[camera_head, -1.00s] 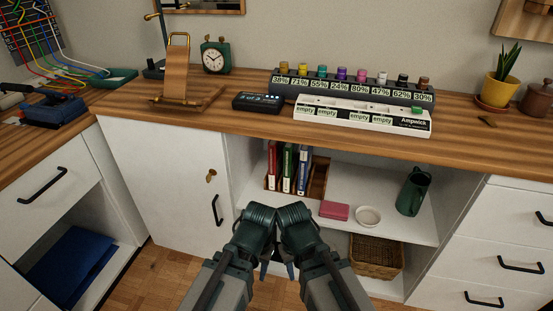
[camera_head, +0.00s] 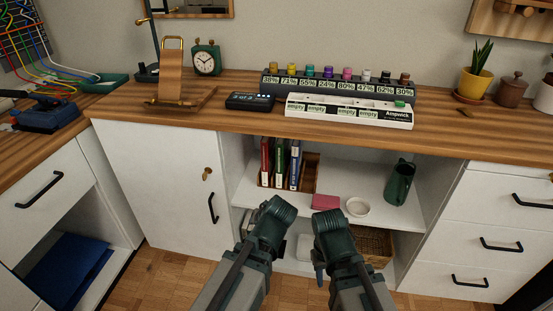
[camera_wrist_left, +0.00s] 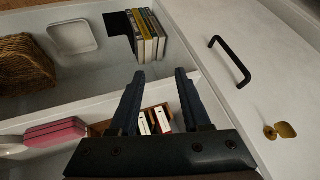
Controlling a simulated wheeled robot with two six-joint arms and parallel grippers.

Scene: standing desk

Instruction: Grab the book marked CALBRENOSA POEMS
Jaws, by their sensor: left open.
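In the left wrist view, several upright books (camera_wrist_left: 150,36) with pale and yellowish spines stand on the lower shelf against a dark bookend (camera_wrist_left: 122,27). Their titles are too small to read, so I cannot tell which is CALBRENOSA POEMS. My left gripper (camera_wrist_left: 160,72) is open and empty, its fingers pointing toward the shelves, short of the books. In the head view, the lower shelf books are mostly hidden behind my left arm. Red, green and blue binders (camera_head: 280,163) stand in a wooden box on the upper shelf. My right gripper (camera_head: 320,277) hangs in front of the cabinet; its jaws are unclear.
The upper shelf also holds a pink box (camera_head: 326,202), a white bowl (camera_head: 358,207) and a green pitcher (camera_head: 400,182). A wicker basket (camera_head: 373,243) and a white tray (camera_wrist_left: 73,37) are on the lower shelf. A closed door (camera_head: 160,185) with a black handle stands left of the opening.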

